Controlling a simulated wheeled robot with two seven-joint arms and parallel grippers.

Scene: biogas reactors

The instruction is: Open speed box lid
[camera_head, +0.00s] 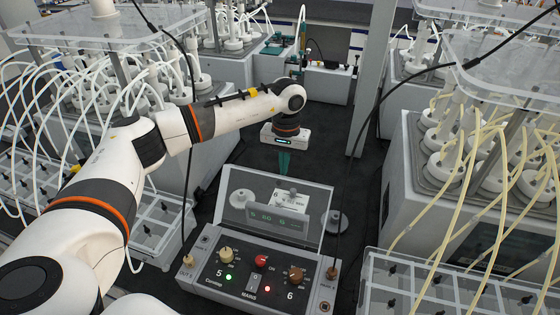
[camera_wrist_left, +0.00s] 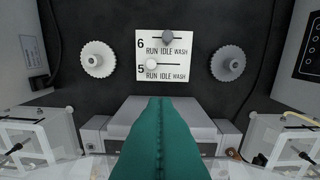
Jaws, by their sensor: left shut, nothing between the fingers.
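The speed box (camera_head: 222,292) is a grey control box with knobs, a switch and lit lamps, at the bottom middle of the head view. A clear panel with pale edges, seemingly its lid (camera_head: 318,222), rises behind the knobs; its exact angle is hard to tell. A green display shows at this panel. My left gripper (camera_head: 284,170) is shut and empty, pointing down by the panel's top edge; contact cannot be judged. In the left wrist view its green fingers (camera_wrist_left: 160,102) are together below a white label (camera_wrist_left: 162,54). My right gripper is not in view.
Reactor units with tubes (camera_head: 470,150) stand right and left. Clear racks (camera_head: 385,285) sit beside the box. A black cable hangs at its right. Dark floor lies behind my gripper.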

